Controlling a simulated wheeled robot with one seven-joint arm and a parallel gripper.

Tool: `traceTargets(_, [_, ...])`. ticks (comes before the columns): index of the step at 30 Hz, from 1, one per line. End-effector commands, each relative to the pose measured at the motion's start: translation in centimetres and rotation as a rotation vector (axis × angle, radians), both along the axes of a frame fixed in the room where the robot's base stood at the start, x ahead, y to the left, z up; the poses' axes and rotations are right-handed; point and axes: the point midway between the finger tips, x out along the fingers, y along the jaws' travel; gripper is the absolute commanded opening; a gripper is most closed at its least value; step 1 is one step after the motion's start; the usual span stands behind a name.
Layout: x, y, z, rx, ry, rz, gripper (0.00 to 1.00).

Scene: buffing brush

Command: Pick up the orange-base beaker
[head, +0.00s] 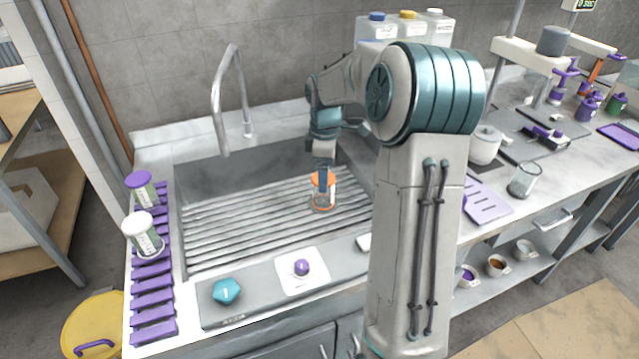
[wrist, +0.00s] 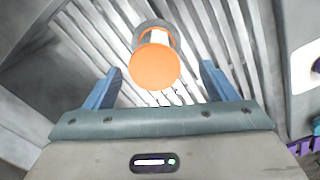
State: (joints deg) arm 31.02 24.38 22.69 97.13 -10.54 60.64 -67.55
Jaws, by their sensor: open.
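The orange-base beaker (head: 322,198) stands upside down on the slatted rack over the sink, its orange base on top and its clear glass below. In the wrist view the orange base (wrist: 156,67) faces the camera, ahead of and between the fingers. My gripper (head: 324,176) is above and right at the beaker in the head view. In the wrist view my gripper (wrist: 160,80) is open, with a blue finger on each side and neither seen touching the beaker. One finger partly covers the beaker in the head view.
A tall curved faucet (head: 222,100) rises behind the sink. A purple rack (head: 153,285) at left holds a purple-lidded beaker (head: 143,190) and a white-lidded beaker (head: 142,235). A teal knob (head: 226,291) sits in front. The slatted rack (head: 240,225) left of the beaker is clear.

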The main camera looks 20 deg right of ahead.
Motion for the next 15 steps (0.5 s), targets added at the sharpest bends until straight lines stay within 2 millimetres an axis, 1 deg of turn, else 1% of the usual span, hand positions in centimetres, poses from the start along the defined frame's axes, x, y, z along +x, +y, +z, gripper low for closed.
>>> traceTargets(1, [0.0, 0.1, -0.6, 0.001, 0.002, 0.002, 0.79])
traceTargets(3, [0.0, 0.2, -1.2, 0.0, 0.001, 0.003, 0.79])
traceTargets(8, [0.1, 0.1, -2.2, 0.002, 0.001, 0.003, 0.79])
traceTargets(15, [0.5, -0.4, -5.7, 0.001, 0.003, 0.004, 0.79])
